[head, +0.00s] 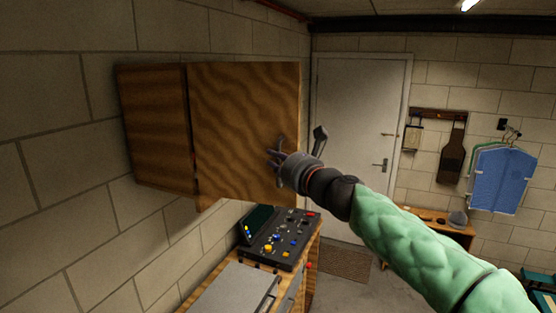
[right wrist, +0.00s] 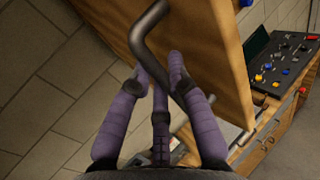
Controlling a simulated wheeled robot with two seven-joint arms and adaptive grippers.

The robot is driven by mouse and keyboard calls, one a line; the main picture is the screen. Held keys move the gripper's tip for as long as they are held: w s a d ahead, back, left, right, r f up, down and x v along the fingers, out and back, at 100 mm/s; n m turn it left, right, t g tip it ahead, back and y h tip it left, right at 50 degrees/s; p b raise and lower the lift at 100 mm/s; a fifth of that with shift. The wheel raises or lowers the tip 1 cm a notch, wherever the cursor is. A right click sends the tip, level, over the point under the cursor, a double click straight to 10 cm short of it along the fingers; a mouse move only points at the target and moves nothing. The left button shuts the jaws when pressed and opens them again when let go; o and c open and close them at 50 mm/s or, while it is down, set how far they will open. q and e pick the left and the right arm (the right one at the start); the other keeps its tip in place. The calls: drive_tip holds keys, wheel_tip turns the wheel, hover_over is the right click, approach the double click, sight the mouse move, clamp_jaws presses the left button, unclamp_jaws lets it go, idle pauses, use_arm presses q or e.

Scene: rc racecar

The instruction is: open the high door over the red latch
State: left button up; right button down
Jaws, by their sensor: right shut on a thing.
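A wooden wall cabinet (head: 153,125) hangs high on the left wall. Its broad door panel (head: 232,120) faces me, with a dark gap along its left edge; its lower edge sits below that of the left part. My right gripper (head: 276,160) is at the panel's right side, shut on a grey metal door handle (head: 281,143). In the right wrist view the bent handle (right wrist: 145,38) passes between the purple fingers (right wrist: 160,75), beside the wooden door (right wrist: 215,65). I cannot make out the red latch clearly. My left gripper is out of view.
A workbench (head: 316,240) below carries a black console (head: 280,238) with coloured buttons. A white door (head: 355,130) is in the back wall. To its right hang blue clothes (head: 502,180) above a small wooden table (head: 440,226). Open floor lies between bench and table.

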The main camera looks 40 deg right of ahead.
drive_tip(key=shift+a, duration=0.2)
idle(0.3)
drive_tip(key=c, duration=1.3)
unclamp_jaws()
drive_tip(key=shift+o, duration=0.7)
drive_tip(key=s+a, duration=0.1)
drive_tip(key=s, duration=1.1)
drive_tip(key=shift+a, duration=0.25)
drive_tip(key=shift+w, duration=0.1)
